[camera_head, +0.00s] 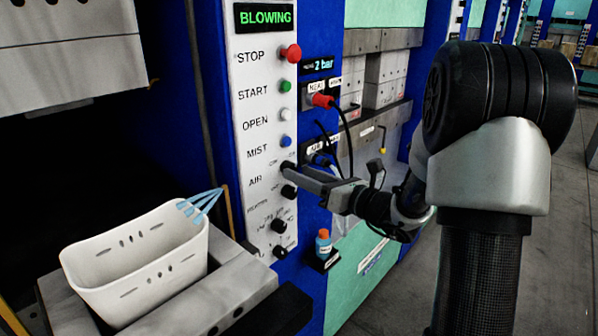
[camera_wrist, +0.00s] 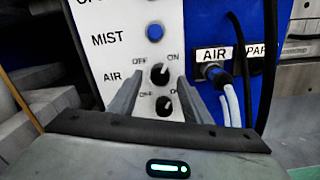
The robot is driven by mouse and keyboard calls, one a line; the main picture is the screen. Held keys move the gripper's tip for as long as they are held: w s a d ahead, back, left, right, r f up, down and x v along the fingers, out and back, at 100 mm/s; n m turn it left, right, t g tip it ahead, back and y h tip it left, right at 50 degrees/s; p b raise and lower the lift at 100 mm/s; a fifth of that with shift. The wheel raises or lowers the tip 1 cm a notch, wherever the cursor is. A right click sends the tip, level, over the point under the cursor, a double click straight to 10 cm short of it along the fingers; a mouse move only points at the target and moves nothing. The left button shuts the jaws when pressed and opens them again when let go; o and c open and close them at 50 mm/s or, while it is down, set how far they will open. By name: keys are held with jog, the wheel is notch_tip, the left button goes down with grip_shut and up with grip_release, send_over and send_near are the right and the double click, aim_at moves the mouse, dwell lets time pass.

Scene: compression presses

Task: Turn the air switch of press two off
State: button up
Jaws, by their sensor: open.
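The air switch (camera_wrist: 159,74) is a black knob beside the word AIR on a white panel, with OFF at its upper left and ON at its upper right. Its pale mark appears to lean towards ON. My gripper (camera_wrist: 160,82) is open, with one finger on each side of the knob; I cannot tell whether they touch it. In the head view my gripper (camera_head: 293,175) reaches the panel from the right and partly hides the switch (camera_head: 287,167). The panel's green display (camera_head: 265,17) reads BLOWING. No press number is legible.
A second black knob (camera_wrist: 164,106) sits just below, also between the fingers. Above are the mist button (camera_head: 285,141) and the red stop button (camera_head: 290,53). Hoses (camera_wrist: 231,100) hang at the right. A white basket (camera_head: 140,262) stands at the lower left.

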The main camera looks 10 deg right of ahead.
jog(key=shift+x, duration=0.95)
jog(key=shift+c, duration=0.4)
jog(key=c, duration=1)
jog(key=shift+o, duration=0.2)
